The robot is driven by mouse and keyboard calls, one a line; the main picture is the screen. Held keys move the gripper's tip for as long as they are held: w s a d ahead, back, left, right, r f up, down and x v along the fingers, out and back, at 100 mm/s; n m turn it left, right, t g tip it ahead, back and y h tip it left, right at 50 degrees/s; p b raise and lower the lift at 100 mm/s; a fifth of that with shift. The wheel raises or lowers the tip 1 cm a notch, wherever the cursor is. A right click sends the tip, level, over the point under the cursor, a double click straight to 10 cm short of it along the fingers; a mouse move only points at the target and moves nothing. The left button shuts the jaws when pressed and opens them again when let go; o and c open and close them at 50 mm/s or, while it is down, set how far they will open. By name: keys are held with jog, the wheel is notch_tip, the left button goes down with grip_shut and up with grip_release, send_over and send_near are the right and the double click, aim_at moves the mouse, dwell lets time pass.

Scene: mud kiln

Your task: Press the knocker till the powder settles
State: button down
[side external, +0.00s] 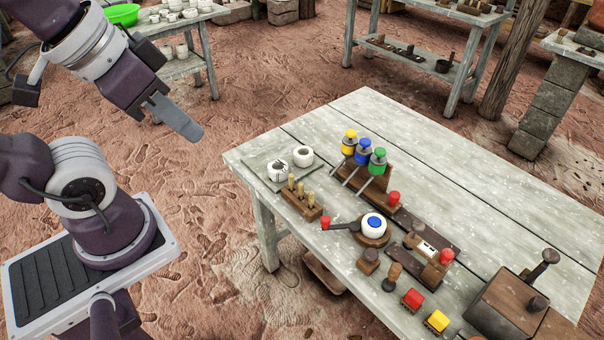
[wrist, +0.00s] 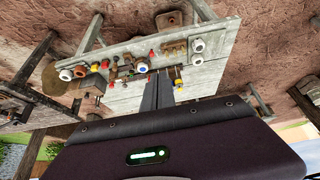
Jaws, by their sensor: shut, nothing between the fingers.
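Several red-knobbed fixtures stand on the pale plank table (side external: 500,160), and I cannot tell for sure which is the knocker. A red-tipped dark lever (side external: 342,226) reaches toward a white round pot with a blue top (side external: 374,224) on a wooden base. A wooden block device with a white label (side external: 427,249) has a red knob (side external: 446,256) on its right. No powder can be made out. My gripper (side external: 190,130) is shut and empty, in the air left of the table, apart from everything. It also shows in the wrist view (wrist: 158,92).
A rack (side external: 372,184) holds yellow, blue and green-capped jars. Two white cups (side external: 303,156) stand on a grey slab, behind a block of wooden pegs (side external: 303,200). Red and yellow blocks (side external: 412,299) and a large wooden box (side external: 505,305) line the front. The table's back right is clear.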

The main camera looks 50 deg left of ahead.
dwell(0.8)
jog(key=m+t+h, duration=0.3)
jog(key=m+h, duration=0.1)
jog(key=m, duration=1)
send_over(367, 255)
notch_tip(367, 255, down, 23)
jog(key=shift+f, duration=0.15)
jog(key=shift+f, duration=4.4)
